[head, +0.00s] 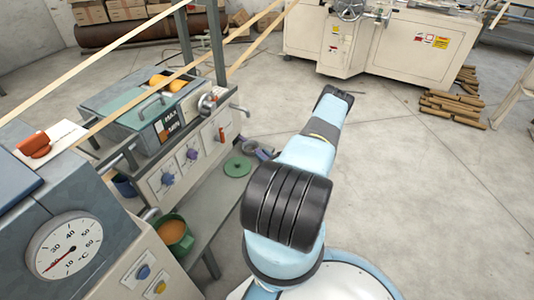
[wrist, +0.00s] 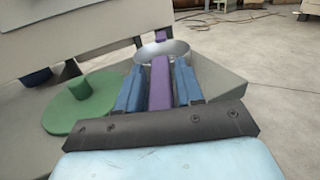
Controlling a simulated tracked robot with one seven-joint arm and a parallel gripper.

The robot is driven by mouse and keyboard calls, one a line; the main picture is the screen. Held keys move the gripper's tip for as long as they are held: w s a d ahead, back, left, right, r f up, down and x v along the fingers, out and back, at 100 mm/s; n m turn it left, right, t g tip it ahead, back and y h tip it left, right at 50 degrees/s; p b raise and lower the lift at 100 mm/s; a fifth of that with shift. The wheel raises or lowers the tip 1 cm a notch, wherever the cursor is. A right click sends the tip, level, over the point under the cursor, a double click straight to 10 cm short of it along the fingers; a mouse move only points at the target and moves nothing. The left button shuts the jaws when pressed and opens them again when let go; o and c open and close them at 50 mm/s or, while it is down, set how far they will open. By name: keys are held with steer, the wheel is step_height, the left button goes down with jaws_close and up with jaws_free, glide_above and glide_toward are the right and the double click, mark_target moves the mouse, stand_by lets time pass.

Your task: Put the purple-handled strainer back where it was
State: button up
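The purple-handled strainer (wrist: 160,84) shows in the wrist view, with its round grey metal bowl pointing away from me and a small purple tab at the bowl's far rim. My gripper (wrist: 159,80) has its two blue fingers along both sides of the purple handle, shut on it. The bowl is over the grey shelf (wrist: 225,82), near its corner; I cannot tell whether it touches the shelf. In the head view the strainer bowl (head: 250,146) shows small beside the machine, and my arm hides most of the gripper.
A green round lid (head: 238,167) lies left of the strainer on the shelf. A green pot (head: 174,233) with orange contents stands nearer. The machine's front panel with knobs (head: 190,153) rises beside the shelf. Open concrete floor lies to the right.

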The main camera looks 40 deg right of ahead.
steer(key=o, duration=0.3)
